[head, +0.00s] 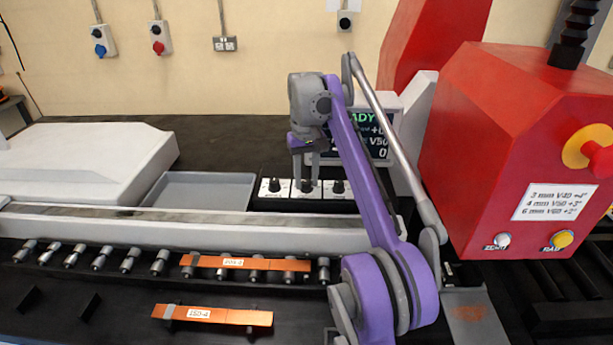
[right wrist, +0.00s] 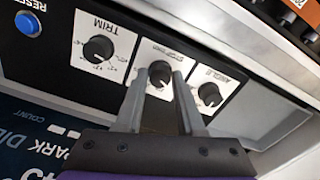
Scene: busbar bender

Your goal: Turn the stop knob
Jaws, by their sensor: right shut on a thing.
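The stop knob (right wrist: 159,70) is the middle of three black knobs on white dial plates; its label is hard to read in the right wrist view. My right gripper (right wrist: 160,82) is shut on it, with one finger on each side. In the head view my right gripper (head: 306,180) reaches down from above onto the middle knob (head: 307,187), which its fingers partly hide. The trim knob (right wrist: 98,49) and the angle knob (right wrist: 209,94) sit on either side, clear of the fingers. My left gripper is not in view.
A display (head: 378,140) stands behind my right arm. A blue reset button (right wrist: 28,24) is on the same panel as the knobs. A grey tray (head: 205,190) lies left of the knobs. Copper bars (head: 212,315) lie in front, and a red machine housing (head: 510,140) stands right.

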